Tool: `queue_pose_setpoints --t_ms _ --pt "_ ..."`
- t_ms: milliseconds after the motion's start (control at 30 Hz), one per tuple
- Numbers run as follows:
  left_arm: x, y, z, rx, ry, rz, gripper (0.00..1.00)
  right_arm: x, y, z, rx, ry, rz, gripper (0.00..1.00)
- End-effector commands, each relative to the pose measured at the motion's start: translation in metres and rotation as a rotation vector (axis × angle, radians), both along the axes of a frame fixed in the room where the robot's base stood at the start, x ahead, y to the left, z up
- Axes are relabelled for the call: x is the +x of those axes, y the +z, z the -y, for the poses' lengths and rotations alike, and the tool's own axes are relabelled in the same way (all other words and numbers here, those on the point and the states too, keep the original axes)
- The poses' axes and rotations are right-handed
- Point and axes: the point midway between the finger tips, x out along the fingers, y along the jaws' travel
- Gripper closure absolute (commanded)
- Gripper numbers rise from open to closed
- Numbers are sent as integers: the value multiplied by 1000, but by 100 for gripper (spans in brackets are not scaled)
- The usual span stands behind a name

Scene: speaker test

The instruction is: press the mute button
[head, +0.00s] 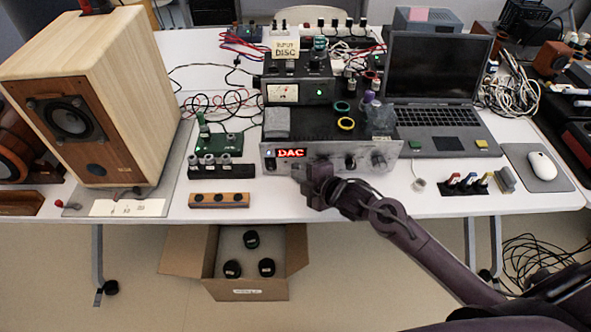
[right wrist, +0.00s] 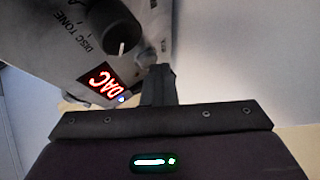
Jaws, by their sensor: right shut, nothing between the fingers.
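A silver-fronted audio unit (head: 335,158) stands near the table's front edge, with a red lit DAC display (head: 291,153) and knobs on its face. In the right wrist view its panel (right wrist: 70,50) is tilted, with the DAC display (right wrist: 97,86), a black knob (right wrist: 108,28) and a small bluish light (right wrist: 121,99). No mute label is readable, and I cannot tell which control is the mute button. My right gripper (head: 316,172) is in front of the panel, just right of the display. Its shut, empty fingers (right wrist: 158,80) point toward the panel; contact cannot be told. My left gripper is out of view.
A wooden speaker (head: 135,90) stands at left. A wooden block with black knobs (head: 219,200) lies left of my gripper. A laptop (head: 440,120) and mouse (head: 541,164) are at right. An open cardboard box (head: 290,262) is below the table edge.

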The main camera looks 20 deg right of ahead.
Motion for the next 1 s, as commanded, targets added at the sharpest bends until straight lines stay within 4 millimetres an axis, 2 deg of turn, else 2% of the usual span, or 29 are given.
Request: queue_pose_setpoints --t_ms 433,1000 --pt "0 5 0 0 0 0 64 -7 1 -1 -1 -3 1 100" --pt "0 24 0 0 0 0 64 -59 1 -16 0 -1 0 100"
